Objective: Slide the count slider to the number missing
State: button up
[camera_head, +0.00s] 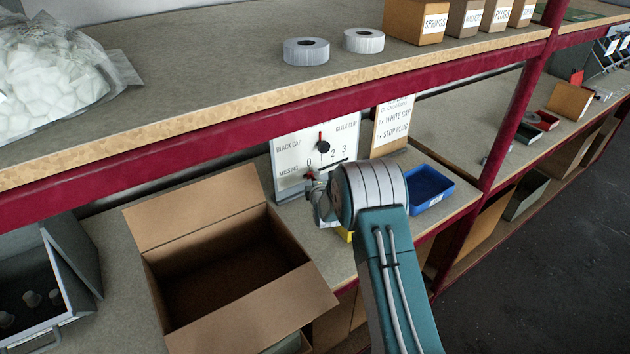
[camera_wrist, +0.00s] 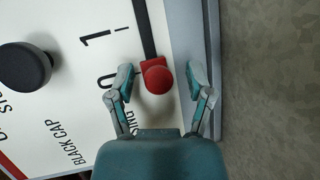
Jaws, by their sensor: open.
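The white panel (camera_head: 290,150) stands upright on the lower shelf, with a black dial knob (camera_head: 323,147) and a "MISSING" scale from 0 to 3. The red slider knob (camera_wrist: 158,78) sits at the 0 end of its dark slot (camera_wrist: 143,30); the slot runs away past the 1. The knob also shows small in the head view (camera_head: 310,174). My gripper (camera_wrist: 160,76) is open, one finger on each side of the red knob, with a visible gap on the right side. The left finger is very near the knob; contact cannot be told.
A sign (camera_head: 394,123) listing white cap and stop plug stands right of the panel. An open cardboard box (camera_head: 230,322) is at left front, and a blue bin (camera_head: 430,187) lies to the right. The upper shelf's red beam (camera_head: 240,116) runs above the panel.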

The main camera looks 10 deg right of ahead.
grip_shut()
jog(key=w+d, duration=0.1)
jog(key=d, duration=0.2)
jog(key=w+d, duration=0.1)
jog(key=d, duration=0.1)
jog(key=w+d, duration=0.1)
jog(key=d, duration=0.2)
jog(key=shift+w+d+f, duration=0.15)
jog(key=shift+d, duration=0.15)
grip_release()
jog(key=shift+a, duration=0.1)
